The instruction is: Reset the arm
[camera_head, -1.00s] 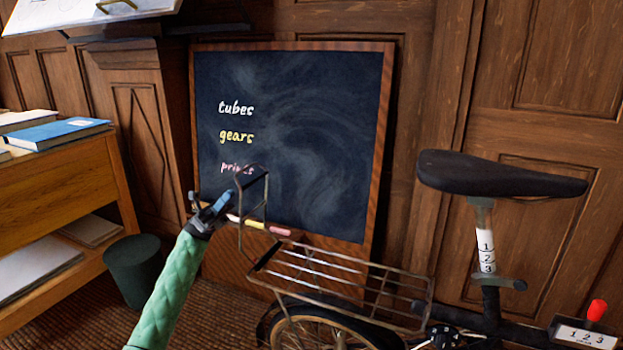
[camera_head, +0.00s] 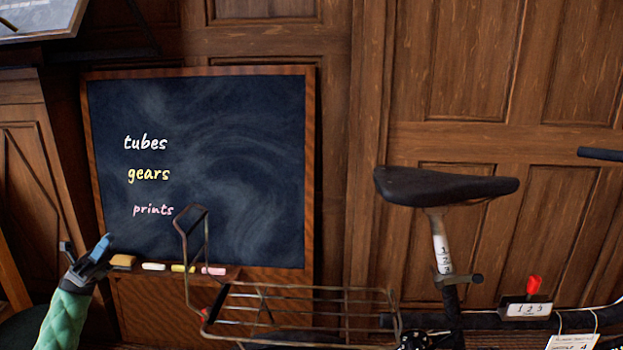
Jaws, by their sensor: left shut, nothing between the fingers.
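My left gripper (camera_head: 101,248) is at the lower left, shut and empty, with its green-sleeved arm coming up from the bottom edge. It shows in front of the chalkboard's (camera_head: 220,150) lower left corner. The chalkboard carries the words tubes, gears and prints. On its ledge lie a tan eraser-like block (camera_head: 122,262), a white chalk (camera_head: 153,266), a yellow chalk (camera_head: 183,268) and a pink chalk (camera_head: 213,271), to the right of my gripper. My right gripper is not in view.
A bicycle with a black saddle (camera_head: 445,189) and a wire rear rack (camera_head: 300,302) stands in front of the board and the panelled wall (camera_head: 470,70). A drafting board (camera_head: 40,18) is at the upper left.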

